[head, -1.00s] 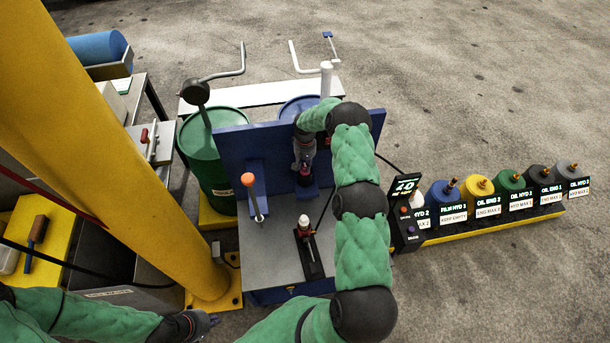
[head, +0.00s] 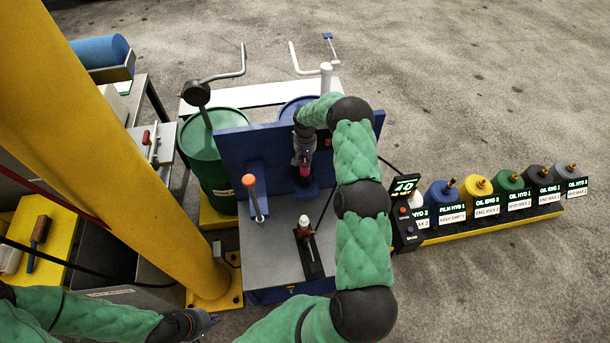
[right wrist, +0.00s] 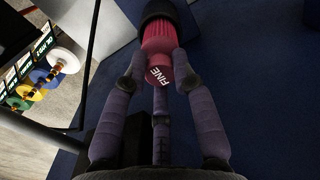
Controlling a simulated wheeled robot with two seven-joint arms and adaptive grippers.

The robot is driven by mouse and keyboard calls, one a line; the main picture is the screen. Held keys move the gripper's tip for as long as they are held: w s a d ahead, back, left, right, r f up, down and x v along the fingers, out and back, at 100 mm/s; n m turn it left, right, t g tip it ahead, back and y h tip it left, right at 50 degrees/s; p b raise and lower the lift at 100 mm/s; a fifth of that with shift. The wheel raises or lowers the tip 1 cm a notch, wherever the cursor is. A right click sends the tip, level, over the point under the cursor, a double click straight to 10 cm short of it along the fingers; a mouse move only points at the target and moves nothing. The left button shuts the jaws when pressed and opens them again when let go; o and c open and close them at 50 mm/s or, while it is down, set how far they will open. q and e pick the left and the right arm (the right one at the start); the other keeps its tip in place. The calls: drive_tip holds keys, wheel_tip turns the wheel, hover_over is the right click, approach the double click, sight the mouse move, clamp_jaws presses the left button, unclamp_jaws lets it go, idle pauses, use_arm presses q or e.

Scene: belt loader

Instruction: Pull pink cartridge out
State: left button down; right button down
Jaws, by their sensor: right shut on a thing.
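The pink cartridge (right wrist: 161,45), lettered "FINE", shows in the right wrist view with its far end inside a dark round socket (right wrist: 172,12). My right gripper (right wrist: 160,85) has its fingers closed on the near end of the cartridge. In the head view the cartridge (head: 305,171) is a small dark pink spot below my right gripper (head: 304,160), in front of the blue upright panel (head: 232,150). My left gripper (head: 203,322) is low at the left, away from the panel; its finger opening is too small to judge.
A yellow post (head: 130,160) stands at left. A green drum (head: 212,160) is beside the panel. Several coloured containers (head: 478,187) line the right.

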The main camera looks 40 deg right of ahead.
drive_tip(key=shift+r+p, duration=0.85)
drive_tip(key=shift+r, duration=1.45)
